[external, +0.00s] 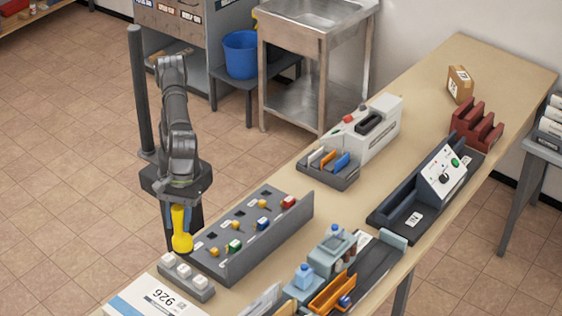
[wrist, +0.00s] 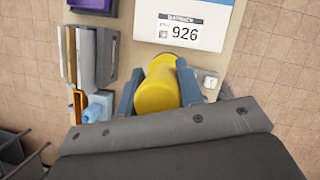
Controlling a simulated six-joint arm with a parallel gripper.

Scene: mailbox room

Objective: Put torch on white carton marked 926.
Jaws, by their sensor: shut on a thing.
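The yellow torch (external: 181,232) hangs from my gripper (external: 181,208), above the near left edge of the table. In the wrist view the torch (wrist: 156,90) lies between the two blue-grey fingers of my gripper (wrist: 158,88), which are shut on it. The white carton marked 926 (external: 148,299) is at the bottom left of the external view, partly cut off by the frame. It also shows at the top of the wrist view (wrist: 183,34), with a blue band, just beyond the torch. The torch appears apart from the carton.
A grey rack with white blocks (external: 186,277) stands between the carton and a long grey panel with coloured knobs (external: 251,231). Light blue containers (external: 332,250) and an orange tray (external: 331,293) are to the right. Upright folders (wrist: 92,57) stand left of the carton in the wrist view.

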